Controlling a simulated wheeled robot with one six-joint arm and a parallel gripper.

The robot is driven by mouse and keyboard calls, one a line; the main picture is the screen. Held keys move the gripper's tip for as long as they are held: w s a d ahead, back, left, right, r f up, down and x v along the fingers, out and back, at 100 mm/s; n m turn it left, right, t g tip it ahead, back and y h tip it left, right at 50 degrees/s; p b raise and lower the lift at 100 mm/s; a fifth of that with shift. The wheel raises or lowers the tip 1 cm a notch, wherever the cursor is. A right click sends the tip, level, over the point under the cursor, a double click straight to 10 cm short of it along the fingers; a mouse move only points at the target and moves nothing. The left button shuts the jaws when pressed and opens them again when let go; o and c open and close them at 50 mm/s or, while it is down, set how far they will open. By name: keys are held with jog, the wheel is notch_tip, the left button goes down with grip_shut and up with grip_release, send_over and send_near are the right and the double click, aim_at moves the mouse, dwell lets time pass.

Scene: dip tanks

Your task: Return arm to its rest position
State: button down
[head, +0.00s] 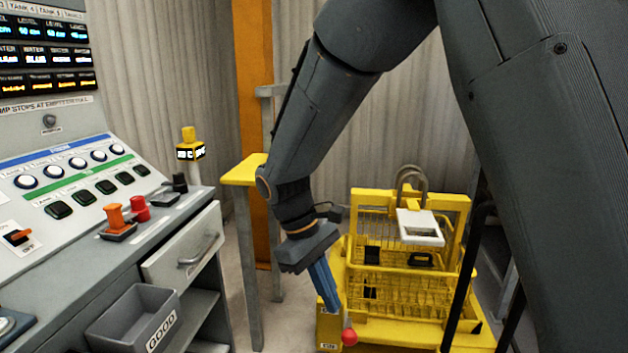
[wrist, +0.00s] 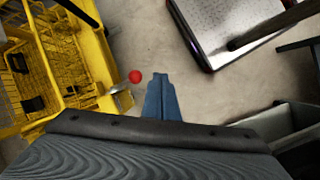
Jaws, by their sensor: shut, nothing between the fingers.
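My gripper (head: 328,293) has blue fingers pressed together and points down, in the middle of the head view. The fingers also show in the wrist view (wrist: 160,95), shut with nothing between them. My dark grey arm reaches down from the top of the head view. A red ball knob (head: 349,337) on a short pale handle is just below and right of the fingertips. In the wrist view the knob (wrist: 135,76) is left of the fingertips, and a gap of floor shows between them.
A yellow wire-basket rack (head: 453,209) stands right of my gripper. A yellow-topped stand (head: 241,171) is behind. Floor shows between console and rack.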

jog(key=s+d+r+m+t+y, duration=0.1)
jog(key=s+d+r+m+y, duration=0.2)
jog(key=s, duration=0.6)
jog(key=s+d+r+m+t+y, duration=0.15)
jog(key=s+d+r+m, duration=0.25)
jog(key=s, duration=0.4)
jog(key=d+r+m+p, duration=0.3)
jog(key=d+r+p, duration=0.6)
jog(key=p, duration=1.1)
jog(key=shift+r+g, duration=0.35)
jog(key=shift+r, duration=0.6)
